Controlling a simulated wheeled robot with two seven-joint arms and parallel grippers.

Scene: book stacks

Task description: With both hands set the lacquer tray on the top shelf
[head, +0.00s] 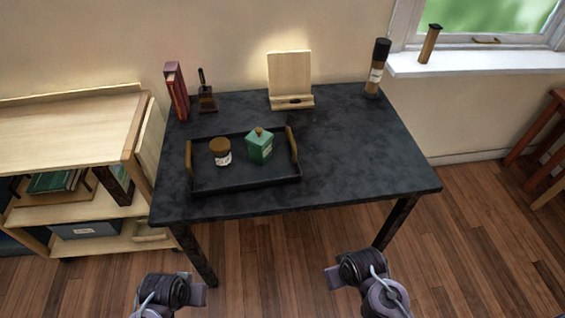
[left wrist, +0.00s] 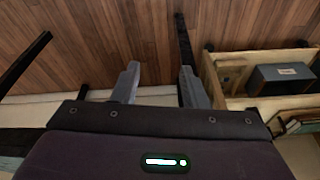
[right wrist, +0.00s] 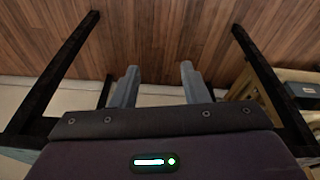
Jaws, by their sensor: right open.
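The dark lacquer tray (head: 245,184) lies on the black table, with a wooden handle at its left end (head: 188,157) and another at its right end (head: 292,146). It holds a white jar with a brown lid (head: 222,157) and a green lidded box (head: 261,150). The pale wooden shelf unit (head: 60,142) stands left of the table, and its top board looks bare. My left gripper (left wrist: 160,70) is open and empty. My right gripper (right wrist: 159,68) is open and empty. Both are in front of the table, well apart from the tray.
The black table (head: 350,160) is clear on its right side. At its back are red books (head: 177,92), a small dark stand (head: 207,98), a wooden stand (head: 290,80) and a dark-topped cylinder (head: 376,70). Lower shelves hold books and a grey box (head: 85,228).

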